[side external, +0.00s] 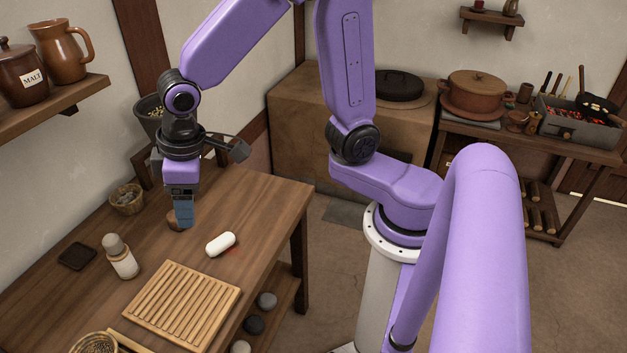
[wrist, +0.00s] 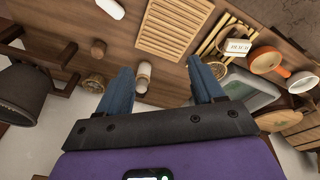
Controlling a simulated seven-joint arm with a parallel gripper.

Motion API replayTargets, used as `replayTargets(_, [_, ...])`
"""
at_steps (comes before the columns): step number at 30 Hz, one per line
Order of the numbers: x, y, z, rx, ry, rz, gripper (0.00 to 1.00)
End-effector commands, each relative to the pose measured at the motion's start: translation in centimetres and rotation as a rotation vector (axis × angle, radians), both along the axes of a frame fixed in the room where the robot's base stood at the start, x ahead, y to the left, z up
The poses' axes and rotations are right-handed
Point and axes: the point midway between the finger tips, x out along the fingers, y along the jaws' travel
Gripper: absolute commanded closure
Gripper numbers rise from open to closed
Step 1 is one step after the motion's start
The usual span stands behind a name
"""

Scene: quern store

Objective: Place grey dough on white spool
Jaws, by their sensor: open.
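A white rounded cylinder (side external: 221,244) lies on its side on the wooden table; its end also shows in the wrist view (wrist: 111,8). It may be the white spool, but I cannot tell. I cannot clearly make out a grey dough on the tabletop. My gripper (side external: 184,222) points down over the table, open and empty, left of the white cylinder. A small brown round piece (side external: 173,221) is partly hidden behind its fingers; in the wrist view it (wrist: 98,48) lies outside them. A bottle-like piece with a pale body (side external: 124,264) stands left; it (wrist: 143,75) shows between the fingers in the wrist view.
A slatted wooden rack (side external: 168,304) lies at the table's front. A dark square mat (side external: 77,256) and a small basket (side external: 127,199) are on the left side. Grey round lumps (side external: 267,300) rest on the shelf below. Bare tabletop (side external: 245,205) is to the gripper's right.

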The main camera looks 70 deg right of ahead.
Motion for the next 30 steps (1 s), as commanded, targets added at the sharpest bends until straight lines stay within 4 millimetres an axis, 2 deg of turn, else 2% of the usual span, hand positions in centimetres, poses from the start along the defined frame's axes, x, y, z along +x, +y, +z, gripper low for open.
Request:
replayTargets(1, [-1.4, -0.8, 0.3, -0.003, 0.01, 0.035, 0.33])
replayTargets(12, [-12.1, -6.5, 1.0, -0.038, 0.098, 0.313, 0.33])
replayTargets(18, [-16.9, -9.3, 1.0, -0.053, 0.14, 0.442, 0.33])
replayTargets(24, [-19.1, -10.7, 0.9, -0.059, 0.16, 0.503, 0.33])
replayTargets(30, [-19.3, -10.8, 0.9, -0.06, 0.163, 0.511, 0.33])
